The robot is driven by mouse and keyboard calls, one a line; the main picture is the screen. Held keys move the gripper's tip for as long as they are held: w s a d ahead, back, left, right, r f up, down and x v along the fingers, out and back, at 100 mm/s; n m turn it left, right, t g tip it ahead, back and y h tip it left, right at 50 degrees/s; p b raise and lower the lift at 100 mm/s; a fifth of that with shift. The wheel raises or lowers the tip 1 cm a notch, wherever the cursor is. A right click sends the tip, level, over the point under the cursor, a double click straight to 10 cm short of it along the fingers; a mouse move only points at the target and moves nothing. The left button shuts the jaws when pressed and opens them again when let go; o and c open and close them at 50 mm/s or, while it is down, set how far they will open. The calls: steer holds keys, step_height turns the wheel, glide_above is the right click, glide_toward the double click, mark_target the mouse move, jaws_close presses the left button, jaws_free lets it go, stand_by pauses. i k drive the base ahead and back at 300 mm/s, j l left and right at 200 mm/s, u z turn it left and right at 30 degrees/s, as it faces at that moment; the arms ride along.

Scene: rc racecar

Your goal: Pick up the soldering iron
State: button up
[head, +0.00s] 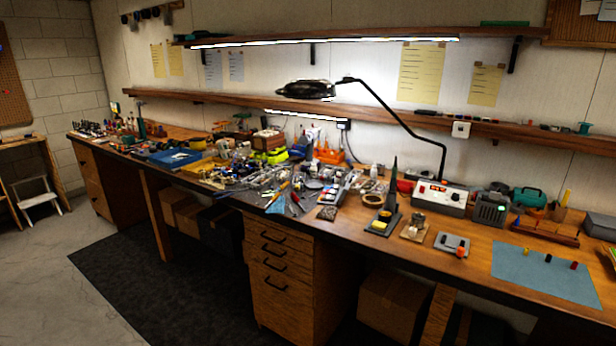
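A dark, slender upright tool (392,190), which looks like the soldering iron, stands in a small stand with a yellow base part (379,225) on the right half of the long workbench, near its front edge. Its narrow end points up. Just behind it to the right is a white and grey station (440,196) with a red lit display. The iron is small in the view, so its exact seating in the stand cannot be told. My gripper is not in view.
The workbench (345,236) is crowded with tools and parts left of the stand. A small brown-based item (414,228) sits close on its right. A blue mat (545,272) lies farther right. A black lamp (305,89) hangs over the bench. Dark floor matting (150,280) lies clear in front.

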mark_target(391, 191)
steer(key=i+l+z, duration=0.2)
steer(key=i+l, duration=0.25)
steer(key=i+l+z, duration=0.2)
steer(key=i+l, duration=0.2)
steer(key=i+l+z, duration=0.25)
steer(key=i, duration=0.4)
